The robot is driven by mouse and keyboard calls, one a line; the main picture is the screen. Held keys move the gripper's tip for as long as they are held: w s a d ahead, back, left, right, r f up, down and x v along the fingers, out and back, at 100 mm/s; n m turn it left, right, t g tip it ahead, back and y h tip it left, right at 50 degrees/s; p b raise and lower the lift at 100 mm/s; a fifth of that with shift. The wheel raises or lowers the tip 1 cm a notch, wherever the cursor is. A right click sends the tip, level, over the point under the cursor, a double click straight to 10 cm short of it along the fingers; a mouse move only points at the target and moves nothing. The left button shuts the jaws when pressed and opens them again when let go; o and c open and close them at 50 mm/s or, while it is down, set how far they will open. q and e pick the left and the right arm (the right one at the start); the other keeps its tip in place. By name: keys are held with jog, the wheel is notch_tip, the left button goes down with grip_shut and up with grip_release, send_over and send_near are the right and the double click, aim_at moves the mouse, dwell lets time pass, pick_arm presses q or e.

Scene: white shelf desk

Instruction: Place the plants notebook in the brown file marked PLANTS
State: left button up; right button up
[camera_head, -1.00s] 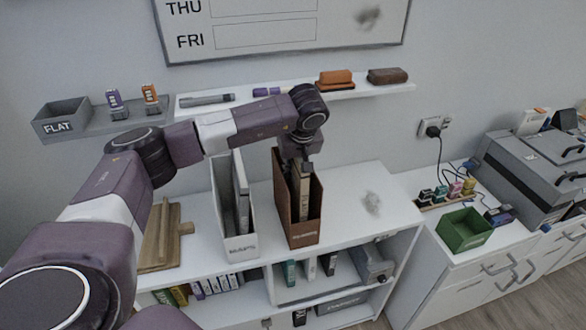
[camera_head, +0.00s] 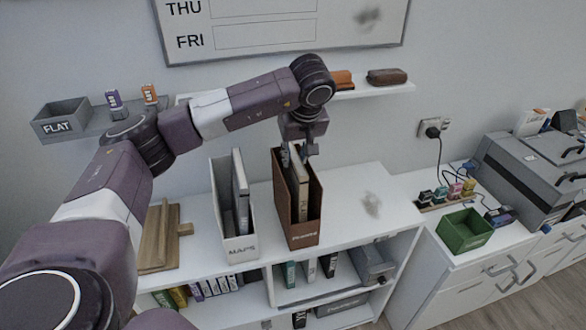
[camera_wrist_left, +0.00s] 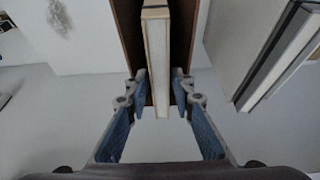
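The brown file (camera_head: 303,233) stands upright on the white desk; its front label is too blurred to read surely. A beige-spined notebook (camera_head: 300,192) stands upright inside it, with its top near the file's top edge. My left gripper (camera_head: 302,150) is just above the notebook, pointing down. In the left wrist view, the fingers (camera_wrist_left: 160,84) are apart, one on each side of the notebook's spine (camera_wrist_left: 157,50), with gaps visible, so the gripper looks open. The brown file's walls (camera_wrist_left: 130,28) flank the notebook. My right gripper is not in view.
A white file marked MAPS (camera_head: 238,247) holding a notebook stands close to the left. A wooden stand (camera_head: 160,240) is farther left. The wall shelf (camera_head: 370,89) with a brown case (camera_head: 388,76) runs behind my arm. The desk top (camera_head: 350,180) is clear to the right.

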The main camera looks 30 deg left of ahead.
pick_arm(q)
jog(key=v, duration=0.6)
jog(key=shift+d+r+b, duration=0.1)
jog(key=shift+r+b, duration=0.05)
jog(key=shift+b, duration=0.25)
